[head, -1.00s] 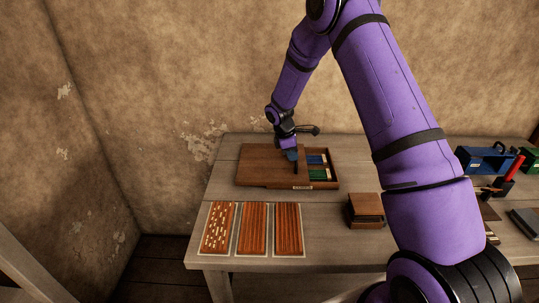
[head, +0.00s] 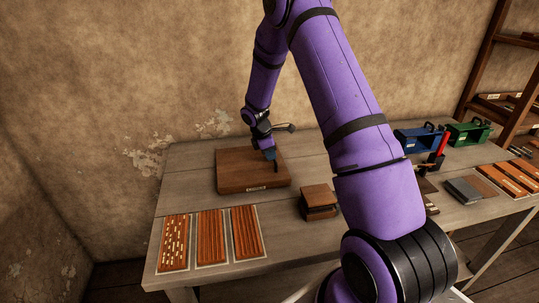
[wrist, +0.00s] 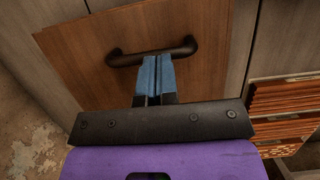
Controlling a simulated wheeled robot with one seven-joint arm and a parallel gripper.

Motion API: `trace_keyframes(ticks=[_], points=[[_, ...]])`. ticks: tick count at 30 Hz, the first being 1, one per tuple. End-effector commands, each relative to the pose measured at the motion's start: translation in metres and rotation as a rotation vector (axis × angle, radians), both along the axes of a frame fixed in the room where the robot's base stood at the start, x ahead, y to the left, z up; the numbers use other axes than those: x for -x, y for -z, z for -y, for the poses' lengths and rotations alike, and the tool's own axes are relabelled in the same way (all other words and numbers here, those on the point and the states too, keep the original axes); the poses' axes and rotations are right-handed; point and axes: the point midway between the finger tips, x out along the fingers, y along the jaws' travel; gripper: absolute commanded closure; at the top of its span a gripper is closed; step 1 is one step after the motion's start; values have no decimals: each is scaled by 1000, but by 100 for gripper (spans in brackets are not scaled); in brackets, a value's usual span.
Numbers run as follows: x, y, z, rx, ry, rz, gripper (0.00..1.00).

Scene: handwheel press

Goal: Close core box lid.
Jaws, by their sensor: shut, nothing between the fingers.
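The core box (head: 235,188) is a low brown wooden case with a small label on its front, near the back of the table. Its wooden lid (head: 237,165) lies flat over the top, and no open compartment shows. The lid's dark bar handle (wrist: 190,46) stands out in the wrist view. My gripper (head: 274,162) is over the right part of the lid. In the wrist view its blue fingers (wrist: 155,65) are shut together, empty, right beside the middle of the handle. I cannot tell whether they touch it.
Several reddish core trays (head: 212,238) lie at the table's front left. A small brown wooden box (head: 318,200) stands right of the core box. Blue (head: 418,138) and green (head: 468,133) cases stand at the back right. Bare tabletop (head: 185,195) lies left of the box.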

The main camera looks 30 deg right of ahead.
Motion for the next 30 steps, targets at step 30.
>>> trace_keyframes(ticks=[30], points=[[-20, -102, -59, 0, 3, 1, 100]])
